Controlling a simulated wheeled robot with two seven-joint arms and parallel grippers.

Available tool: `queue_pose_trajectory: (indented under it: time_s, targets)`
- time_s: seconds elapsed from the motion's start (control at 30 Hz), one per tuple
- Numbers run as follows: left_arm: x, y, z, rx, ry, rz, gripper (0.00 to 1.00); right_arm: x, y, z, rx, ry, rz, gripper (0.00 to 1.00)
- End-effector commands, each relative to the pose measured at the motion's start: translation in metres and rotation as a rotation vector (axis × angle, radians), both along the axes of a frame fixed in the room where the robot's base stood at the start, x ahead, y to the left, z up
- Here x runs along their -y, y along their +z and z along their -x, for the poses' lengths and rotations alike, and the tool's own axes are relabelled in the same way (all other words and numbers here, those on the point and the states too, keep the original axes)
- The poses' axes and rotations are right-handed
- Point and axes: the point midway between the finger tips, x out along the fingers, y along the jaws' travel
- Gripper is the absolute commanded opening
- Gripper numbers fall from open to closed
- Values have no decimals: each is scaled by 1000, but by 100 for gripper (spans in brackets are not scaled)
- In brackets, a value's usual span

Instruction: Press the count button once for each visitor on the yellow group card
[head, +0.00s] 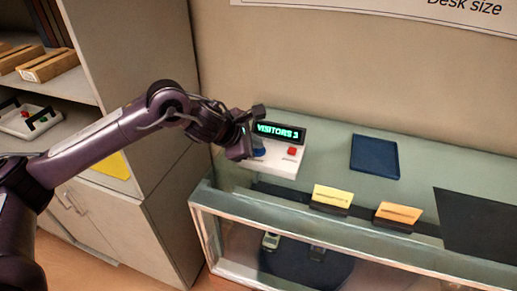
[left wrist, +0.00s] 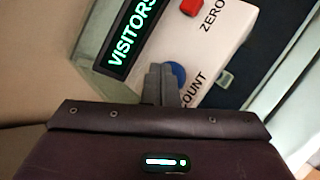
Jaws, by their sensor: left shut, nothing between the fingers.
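A white counter box (head: 284,168) stands on the glass case, its green display (head: 278,132) reading "VISITORS 3". Its blue button (left wrist: 179,73), beside the lettering partly readable as "COUNT", is partly hidden by my gripper. The red button (head: 292,151) is labelled ZERO in the left wrist view (left wrist: 192,7). My left gripper (left wrist: 161,82) is shut and empty, its fingertips at the blue button; I cannot tell whether they touch or press it. The yellow card (head: 332,195) stands in a dark holder on the case; its print is too small to read. My right gripper is out of view.
An orange card (head: 399,213) stands right of the yellow one. A dark blue flat pad (head: 375,157) and a black panel (head: 478,222) lie on the case top. A shelf cabinet (head: 140,90) stands at left. The glass top behind the cards has free room.

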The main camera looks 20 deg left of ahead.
Motion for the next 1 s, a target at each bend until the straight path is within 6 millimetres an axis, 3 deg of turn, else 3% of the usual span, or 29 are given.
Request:
queue_pose_trajectory:
  time_s: [0.5,1.0]
  targets:
    - [0,-3,0,-3,0,-1,0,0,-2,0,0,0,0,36]
    - [0,15,0,-1,0,-1,0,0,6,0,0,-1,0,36]
